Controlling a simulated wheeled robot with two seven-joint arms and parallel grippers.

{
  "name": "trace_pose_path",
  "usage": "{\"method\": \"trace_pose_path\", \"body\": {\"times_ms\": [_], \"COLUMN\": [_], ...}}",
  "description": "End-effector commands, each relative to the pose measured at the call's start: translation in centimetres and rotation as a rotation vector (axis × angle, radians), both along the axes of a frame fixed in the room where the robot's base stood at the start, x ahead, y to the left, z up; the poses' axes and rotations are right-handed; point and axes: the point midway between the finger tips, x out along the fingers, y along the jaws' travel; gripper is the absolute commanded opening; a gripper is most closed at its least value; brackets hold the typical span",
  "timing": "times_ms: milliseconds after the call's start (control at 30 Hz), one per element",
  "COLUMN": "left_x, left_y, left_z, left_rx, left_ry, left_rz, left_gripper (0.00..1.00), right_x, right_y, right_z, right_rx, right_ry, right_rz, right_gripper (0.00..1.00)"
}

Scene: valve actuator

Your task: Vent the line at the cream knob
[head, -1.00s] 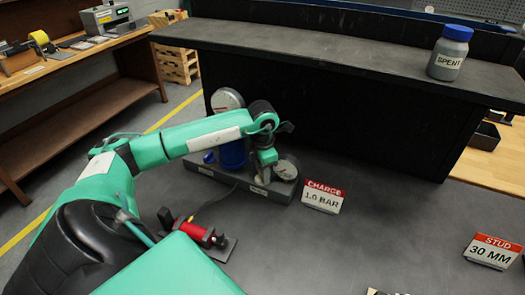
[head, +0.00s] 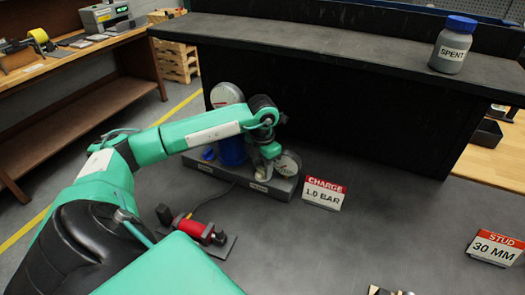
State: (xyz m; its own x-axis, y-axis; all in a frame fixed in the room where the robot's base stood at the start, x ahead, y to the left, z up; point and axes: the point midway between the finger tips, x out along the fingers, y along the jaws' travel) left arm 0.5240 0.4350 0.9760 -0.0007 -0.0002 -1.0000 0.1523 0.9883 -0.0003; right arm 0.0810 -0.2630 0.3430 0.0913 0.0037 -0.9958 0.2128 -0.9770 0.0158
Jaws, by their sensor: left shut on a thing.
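A grey block with a blue cylinder (head: 232,150), a round gauge (head: 288,164) and a pale round dial (head: 226,95) stands at the back left of the dark table. My left gripper (head: 266,165) points down at the block's right part, just left of the gauge. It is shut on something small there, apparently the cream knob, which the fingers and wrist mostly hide. Small labels on the block's front are too small to read.
A sign reading CHARGE 1.0 BAR (head: 324,193) stands right of the block. A red tool (head: 202,230) lies in front of it. A STUD 30 MM sign (head: 494,248) is at right. A SPENT jar (head: 453,45) stands on the raised shelf (head: 340,62). The middle table is clear.

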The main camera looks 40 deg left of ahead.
Motion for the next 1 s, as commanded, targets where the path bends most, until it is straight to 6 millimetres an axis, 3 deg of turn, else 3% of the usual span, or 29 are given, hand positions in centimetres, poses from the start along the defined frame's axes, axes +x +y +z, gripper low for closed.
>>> {"method": "trace_pose_path", "body": {"times_ms": [33, 67, 167, 567, 1000], "left_x": [0.1, 0.1, 0.1, 0.1, 0.1], "left_y": [0.1, 0.1, 0.1, 0.0, 0.0], "left_z": [0.1, 0.1, 0.1, 0.7, 9.3], "left_rx": [0.001, 0.001, 0.001, 0.0, 0.0], "left_ry": [-0.003, -0.003, -0.003, -0.002, -0.007], "left_rz": [0.001, 0.001, 0.0, -0.001, -0.001], "left_gripper": [0.17, 0.42, 0.61, 0.62, 0.62], "right_x": [0.0, 0.0, 0.0, 0.0, 0.0], "right_y": [-0.1, -0.1, -0.2, -0.2, -0.1], "right_z": [0.0, 0.0, 0.0, -0.2, -1.9], "right_rx": [-0.001, -0.001, -0.002, -0.002, -0.001], "right_ry": [0.0, 0.0, 0.0, 0.0, 0.001], "right_rz": [0.0, 0.0, 0.001, 0.001, 0.001], "right_gripper": [0.0, 0.0, 0.0, 0.0, 0.0]}}
